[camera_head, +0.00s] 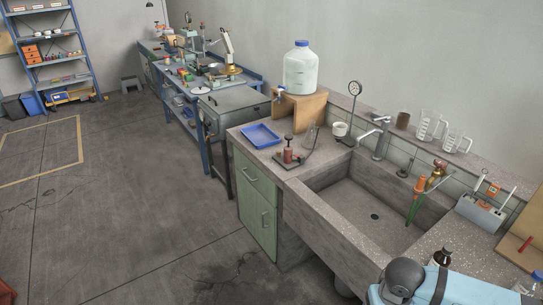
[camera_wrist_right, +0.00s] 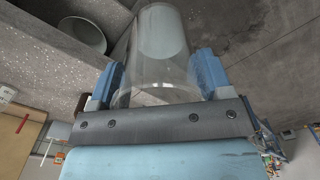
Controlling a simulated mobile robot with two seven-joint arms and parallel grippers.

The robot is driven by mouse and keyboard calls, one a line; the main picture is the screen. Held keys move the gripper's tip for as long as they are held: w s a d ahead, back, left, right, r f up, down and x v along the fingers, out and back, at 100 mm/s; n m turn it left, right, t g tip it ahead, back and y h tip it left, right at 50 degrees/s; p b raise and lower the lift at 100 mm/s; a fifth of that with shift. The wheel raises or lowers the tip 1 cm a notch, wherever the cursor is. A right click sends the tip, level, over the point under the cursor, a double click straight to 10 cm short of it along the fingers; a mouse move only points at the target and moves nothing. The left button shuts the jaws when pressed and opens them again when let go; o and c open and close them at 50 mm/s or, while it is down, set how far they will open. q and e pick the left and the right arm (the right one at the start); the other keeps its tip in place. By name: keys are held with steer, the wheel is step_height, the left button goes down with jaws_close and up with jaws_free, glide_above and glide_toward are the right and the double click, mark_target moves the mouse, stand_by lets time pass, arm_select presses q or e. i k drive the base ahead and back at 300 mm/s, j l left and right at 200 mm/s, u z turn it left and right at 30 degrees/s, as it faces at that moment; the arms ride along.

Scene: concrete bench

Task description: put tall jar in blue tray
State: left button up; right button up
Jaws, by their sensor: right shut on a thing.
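The tall jar (camera_wrist_right: 158,55) is clear glass and fills the upper middle of the right wrist view. My right gripper (camera_wrist_right: 157,76) is shut on it, with one blue finger on each side of its wall. The blue tray (camera_head: 262,136) lies on the bench top left of the sink, and it looks empty. My right arm shows at the bottom right of the head view, far from the tray. The jar and the right gripper cannot be made out in the head view. My left gripper is not in view.
The sink (camera_head: 365,205) lies between my right arm and the tray. A brown bottle (camera_head: 441,257) stands near my arm.

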mark_target(258, 141)
steer(key=i+j, duration=0.1)
steer(key=j, duration=0.2)
steer(key=i+j+u, duration=0.1)
steer(key=j, duration=0.2)
steer(key=i+j, duration=0.1)
steer(key=j, duration=0.2)
steer(key=i+j+u, duration=0.15)
steer(key=i, duration=0.4)
steer(key=i+j+u, duration=0.15)
steer(key=i, duration=0.4)
steer(key=i+l, duration=0.25)
steer(key=i, duration=0.2)
steer(key=i+l+u, duration=0.15)
steer(key=i, duration=0.3)
steer(key=i+l, duration=0.4)
steer(key=i+u, duration=0.05)
